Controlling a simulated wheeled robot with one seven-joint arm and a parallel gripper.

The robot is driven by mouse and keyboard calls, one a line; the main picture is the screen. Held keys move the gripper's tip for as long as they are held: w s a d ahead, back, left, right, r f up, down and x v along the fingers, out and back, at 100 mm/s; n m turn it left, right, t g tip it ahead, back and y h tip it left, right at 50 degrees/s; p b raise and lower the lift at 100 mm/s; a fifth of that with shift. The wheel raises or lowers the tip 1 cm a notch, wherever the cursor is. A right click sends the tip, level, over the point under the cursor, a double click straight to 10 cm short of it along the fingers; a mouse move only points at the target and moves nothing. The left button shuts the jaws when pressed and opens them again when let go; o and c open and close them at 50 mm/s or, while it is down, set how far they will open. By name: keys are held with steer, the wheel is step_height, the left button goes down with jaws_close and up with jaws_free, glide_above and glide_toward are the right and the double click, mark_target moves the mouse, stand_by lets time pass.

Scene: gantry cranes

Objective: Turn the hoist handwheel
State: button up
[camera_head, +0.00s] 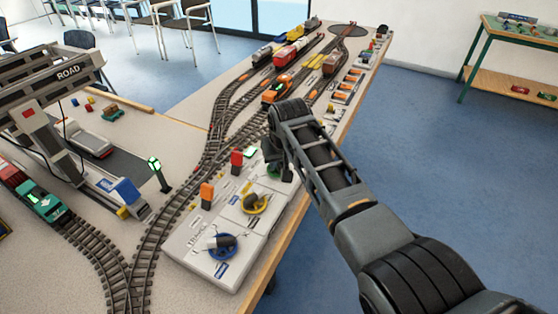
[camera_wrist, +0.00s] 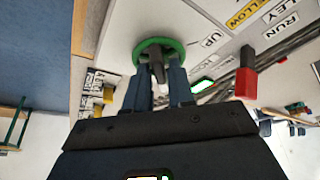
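The green handwheel (camera_wrist: 172,45) sits on the pale control panel, near the top of the wrist view. A dark grip stands up from it. My gripper (camera_wrist: 160,72) reaches down to this wheel. Its two fingers stand close on either side of the grip, with no clear gap at the tips, and look shut on it. In the head view, my gripper (camera_head: 283,167) is at the panel's far right end and hides most of the green wheel (camera_head: 273,170). A yellow handwheel (camera_head: 256,202) and a blue handwheel (camera_head: 222,246), each with a dark grip, are nearer.
The panel (camera_head: 190,262) has a red lever (camera_head: 237,159) and an orange lever (camera_head: 207,193); the red lever (camera_wrist: 246,82) is close right of my fingers in the wrist view. Train tracks and wagons fill the table behind. A gantry crane (camera_head: 45,120) stands left.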

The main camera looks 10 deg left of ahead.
jaws_close()
steer(key=shift+n, duration=0.4)
steer(key=n+b, duration=0.1)
steer(key=n, duration=0.1)
steer(key=n+g+y+b, duration=0.1)
steer(key=n+b, duration=0.1)
steer(key=shift+w+d+f+y, duration=0.2)
steer(key=shift+y, duration=0.1)
steer(key=n+g+b, duration=0.1)
steer(key=n+b, duration=0.1)
steer(key=n, duration=0.1)
steer(key=shift+w+y, duration=0.1)
steer(key=shift+y, duration=0.2)
steer(key=shift+r+n+g+b, duration=0.1)
steer(key=shift+n+g+b, duration=0.2)
steer(key=shift+n+b, duration=0.65)
steer(key=shift+d+r, duration=0.1)
